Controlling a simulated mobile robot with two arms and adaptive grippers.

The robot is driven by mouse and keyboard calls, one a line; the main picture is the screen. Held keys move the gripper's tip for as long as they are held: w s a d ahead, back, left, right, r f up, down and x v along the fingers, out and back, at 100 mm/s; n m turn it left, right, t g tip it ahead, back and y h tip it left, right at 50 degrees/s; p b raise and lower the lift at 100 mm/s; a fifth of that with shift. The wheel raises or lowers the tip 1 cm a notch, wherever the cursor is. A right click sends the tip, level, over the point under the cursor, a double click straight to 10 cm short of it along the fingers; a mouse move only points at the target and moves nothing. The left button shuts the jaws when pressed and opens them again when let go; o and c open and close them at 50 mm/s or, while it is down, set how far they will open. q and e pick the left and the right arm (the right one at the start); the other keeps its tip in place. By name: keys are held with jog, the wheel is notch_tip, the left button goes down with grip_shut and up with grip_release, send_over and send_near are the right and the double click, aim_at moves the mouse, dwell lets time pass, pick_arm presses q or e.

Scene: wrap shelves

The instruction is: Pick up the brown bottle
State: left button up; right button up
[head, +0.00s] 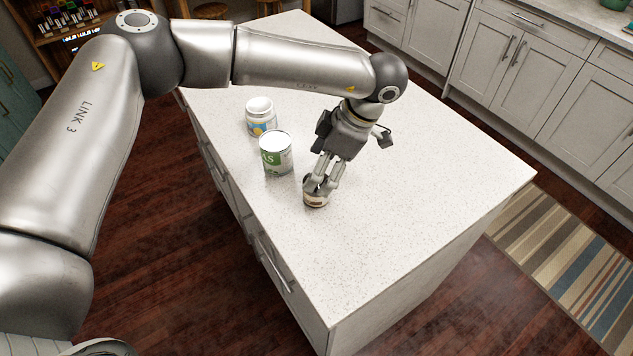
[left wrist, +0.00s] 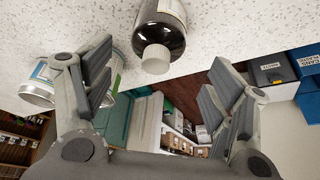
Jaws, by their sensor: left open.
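The brown bottle (head: 315,201) stands on the white speckled counter, mostly hidden under my left gripper (head: 321,182) in the head view. In the left wrist view the bottle (left wrist: 160,37) is dark with a white cap and a pale label, partly cut off by the top edge. My left gripper (left wrist: 162,88) is open, with its two fingers spread on either side of the bottle's cap end. Nothing is held between the fingers. My right gripper is not in view.
A can with a green label (head: 276,158) stands just left of the bottle. A white jar (head: 261,118) stands behind the can. The counter (head: 430,190) is clear to the right and in front. Its near corner and left edge drop to a wooden floor.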

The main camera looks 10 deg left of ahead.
pick_arm(q)
jog(key=shift+w+a+f, duration=0.15)
jog(key=shift+w+f, duration=0.05)
jog(key=shift+f, duration=0.2)
jog(key=shift+w+a+f, duration=0.1)
jog(key=shift+w+f, duration=0.05)
jog(key=shift+f, duration=0.25)
jog(key=shift+a+f+p, duration=0.2)
jog(key=shift+f+p, duration=0.15)
jog(key=shift+p, duration=0.15)
jog(key=x, duration=0.1)
jog(key=p+x, duration=0.1)
jog(key=x, duration=0.1)
jog(key=shift+s+a+p, duration=0.1)
jog(key=shift+s+p, duration=0.15)
jog(key=shift+p, duration=0.1)
jog(key=shift+a+f, duration=0.1)
jog(key=shift+f, duration=0.25)
jog(key=shift+w+f, duration=0.15)
jog(key=shift+f, duration=0.1)
jog(key=c, duration=1.2)
